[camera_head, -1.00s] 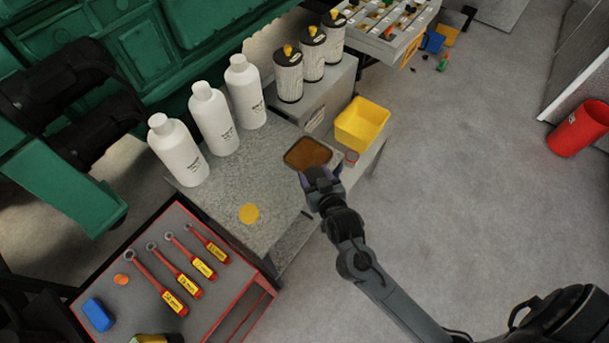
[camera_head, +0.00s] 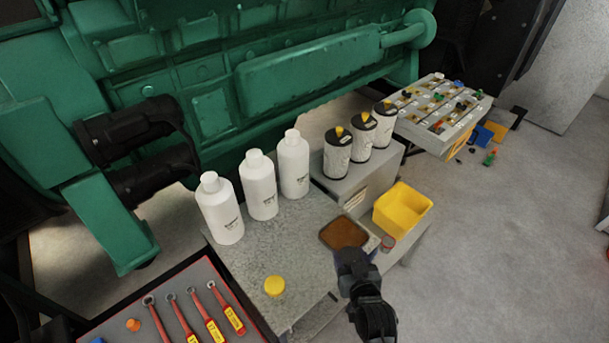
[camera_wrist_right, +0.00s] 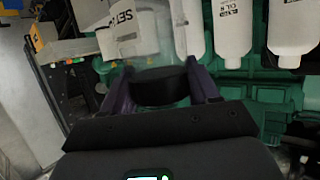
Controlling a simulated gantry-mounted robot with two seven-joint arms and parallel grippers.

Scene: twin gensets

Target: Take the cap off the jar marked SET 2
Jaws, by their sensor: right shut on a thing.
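My right gripper (camera_head: 352,258) is over the near right end of the grey bench, beside the near edge of a brown-filled square tray (camera_head: 326,236). In the right wrist view my right gripper (camera_wrist_right: 160,92) has its purple fingers on either side of a dark round cap (camera_wrist_right: 158,87) and is shut on it. Just beyond the cap is a pale, see-through jar (camera_wrist_right: 150,50) with a white label (camera_wrist_right: 125,18) reading "SET"; the number is not clear. Whether the cap still sits on the jar I cannot tell. My left gripper is out of view.
White bottles (camera_head: 258,187) stand along the back of the bench, a yellow disc (camera_head: 274,286) lies near its front. Black-topped canisters (camera_head: 338,155) stand on a grey box (camera_head: 380,176). A yellow bin (camera_head: 402,210) and a small red-topped item (camera_head: 388,243) are right of the tray.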

